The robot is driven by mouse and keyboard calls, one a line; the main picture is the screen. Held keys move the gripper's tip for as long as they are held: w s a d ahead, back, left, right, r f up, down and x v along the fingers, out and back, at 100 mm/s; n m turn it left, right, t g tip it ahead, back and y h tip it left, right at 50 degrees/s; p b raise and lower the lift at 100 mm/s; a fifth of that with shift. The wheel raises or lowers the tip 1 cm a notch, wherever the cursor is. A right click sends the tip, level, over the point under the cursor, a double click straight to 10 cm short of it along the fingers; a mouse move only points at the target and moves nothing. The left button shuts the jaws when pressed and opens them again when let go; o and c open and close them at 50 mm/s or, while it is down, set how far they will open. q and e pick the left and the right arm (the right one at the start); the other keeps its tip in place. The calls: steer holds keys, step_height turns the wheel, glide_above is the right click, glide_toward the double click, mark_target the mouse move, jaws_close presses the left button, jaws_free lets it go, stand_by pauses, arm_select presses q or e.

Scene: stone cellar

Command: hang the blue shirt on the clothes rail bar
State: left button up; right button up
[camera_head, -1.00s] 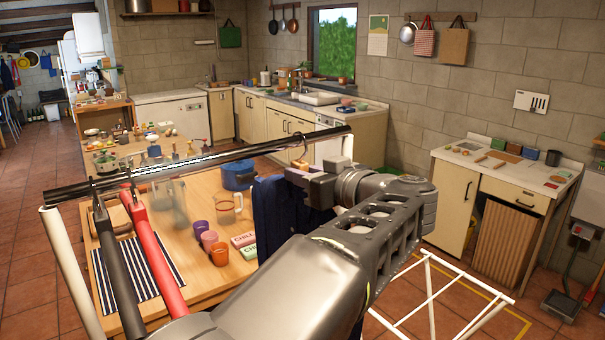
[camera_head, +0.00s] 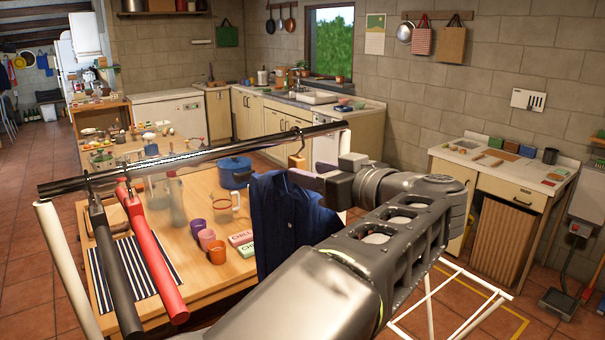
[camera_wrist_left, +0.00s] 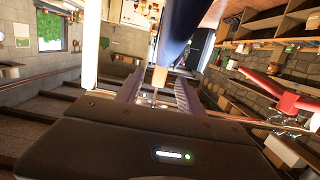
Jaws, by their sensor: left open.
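The clothes rail bar (camera_head: 215,155) runs across the head view, with white uprights at its ends. The blue shirt (camera_head: 280,220) hangs below the bar near its right end. Its hanger hook (camera_head: 300,140) appears over the bar, above a small wooden neck (camera_head: 297,161). My left gripper (camera_head: 302,180) is open just right of the neck. In the left wrist view, the wooden neck (camera_wrist_left: 159,77) shows between the spread fingers (camera_wrist_left: 158,92), with the blue shirt (camera_wrist_left: 175,32) beyond. Whether a finger touches the neck is unclear. My right gripper is out of view.
A wooden table (camera_head: 215,285) with cups, a blue pot (camera_head: 234,172) and a striped mat (camera_head: 133,275) stands behind the rail. The bar between red hanger and shirt is clear.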

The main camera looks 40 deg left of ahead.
arm_select(q)
steer(key=shift+v, duration=1.75)
